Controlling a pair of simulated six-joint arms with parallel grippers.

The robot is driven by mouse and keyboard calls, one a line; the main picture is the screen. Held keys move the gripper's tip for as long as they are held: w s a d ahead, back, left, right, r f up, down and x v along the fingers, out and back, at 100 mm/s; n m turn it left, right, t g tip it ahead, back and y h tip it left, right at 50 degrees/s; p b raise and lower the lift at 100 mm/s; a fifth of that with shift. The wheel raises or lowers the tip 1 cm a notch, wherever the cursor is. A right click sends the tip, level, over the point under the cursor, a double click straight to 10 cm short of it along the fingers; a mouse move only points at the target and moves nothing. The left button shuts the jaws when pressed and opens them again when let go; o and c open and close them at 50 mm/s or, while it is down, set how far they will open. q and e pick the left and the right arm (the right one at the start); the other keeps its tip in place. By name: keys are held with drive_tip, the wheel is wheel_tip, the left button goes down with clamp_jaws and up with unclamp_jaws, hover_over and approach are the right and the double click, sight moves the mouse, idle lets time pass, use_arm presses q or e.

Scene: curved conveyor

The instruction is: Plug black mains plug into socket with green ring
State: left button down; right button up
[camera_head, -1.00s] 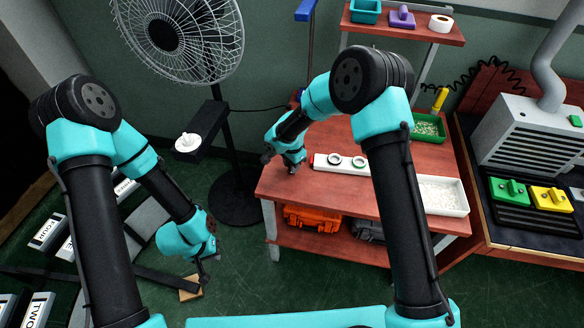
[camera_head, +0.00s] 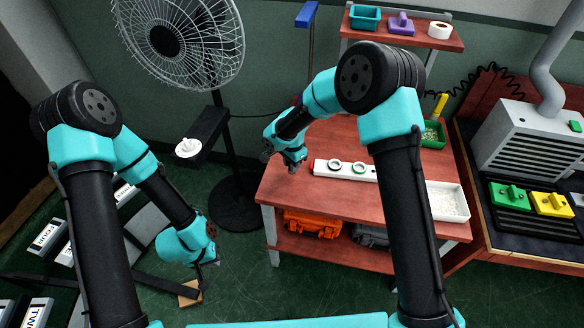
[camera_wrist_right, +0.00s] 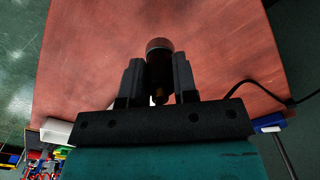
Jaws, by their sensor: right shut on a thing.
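A white socket strip (camera_head: 323,168) lies on the red table, with two ring-shaped sockets on top. The right-hand socket ring (camera_head: 359,168) looks green; the left-hand socket ring (camera_head: 335,163) looks dark grey. My right gripper (camera_head: 293,166) is over the table, left of the strip and apart from it. In the right wrist view, my right gripper (camera_wrist_right: 160,75) is shut on a dark cylinder that looks like the black mains plug (camera_wrist_right: 160,62). In the head view the plug is too small to make out. My left gripper (camera_head: 213,262) hangs low at the left, its fingers unclear.
A white tray (camera_head: 462,203) and a green bin (camera_head: 443,135) stand on the table's right side. A fan (camera_head: 190,40) stands behind at left. A black cable (camera_wrist_right: 262,88) crosses the table edge. The red table (camera_head: 330,200) is clear before the strip.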

drive_tip(key=s+a+r, duration=0.1)
drive_tip(key=s, duration=1.4)
drive_tip(key=shift+s, duration=0.35)
